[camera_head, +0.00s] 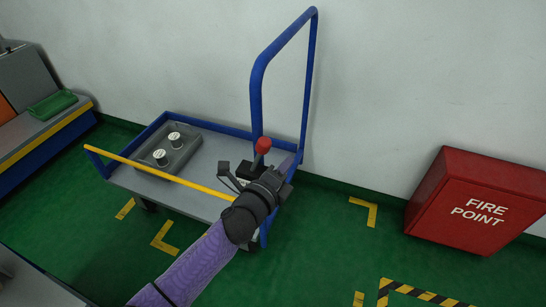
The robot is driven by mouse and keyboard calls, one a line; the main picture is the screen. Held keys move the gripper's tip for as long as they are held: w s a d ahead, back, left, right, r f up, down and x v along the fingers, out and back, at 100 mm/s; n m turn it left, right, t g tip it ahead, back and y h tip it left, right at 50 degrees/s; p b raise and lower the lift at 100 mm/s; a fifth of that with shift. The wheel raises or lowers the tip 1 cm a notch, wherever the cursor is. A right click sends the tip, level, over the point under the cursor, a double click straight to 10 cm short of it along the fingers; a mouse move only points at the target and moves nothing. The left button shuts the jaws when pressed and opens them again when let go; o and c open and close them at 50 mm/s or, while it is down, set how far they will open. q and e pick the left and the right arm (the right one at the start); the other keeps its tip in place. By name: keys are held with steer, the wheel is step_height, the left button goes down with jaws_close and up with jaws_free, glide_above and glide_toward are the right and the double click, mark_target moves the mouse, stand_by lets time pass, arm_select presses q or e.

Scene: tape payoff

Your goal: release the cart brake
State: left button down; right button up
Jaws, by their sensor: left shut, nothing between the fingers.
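The cart (211,143) has a grey deck, blue rails and a tall blue push handle (284,50), and stands against the wall. A brake lever with a red knob (263,145) rises at the cart's right end, by the foot of the handle. My left gripper (240,175) is shut and empty, over the right end of the deck, just below the red knob in the picture. I cannot tell whether it touches the lever. My gripper and wrist hide the lever's base. My right gripper is not in view.
A grey tray (172,155) with two white-topped cylinders sits on the deck. A yellow bar (160,172) runs along the cart's front edge. A red fire point box (478,202) stands at right. A bench (45,130) is at left. Green floor between cart and box is clear.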

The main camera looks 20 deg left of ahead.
mark_target(257, 156)
arm_select(q)
steer(key=a, duration=0.1)
steer(key=w+a, duration=0.1)
steer(key=a+r, duration=0.1)
steer(key=shift+w+a, duration=0.15)
steer(key=shift+w, duration=0.15)
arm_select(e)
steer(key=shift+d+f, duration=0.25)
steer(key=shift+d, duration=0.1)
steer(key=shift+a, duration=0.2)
arm_select(q)
steer(key=shift+a, duration=0.1)
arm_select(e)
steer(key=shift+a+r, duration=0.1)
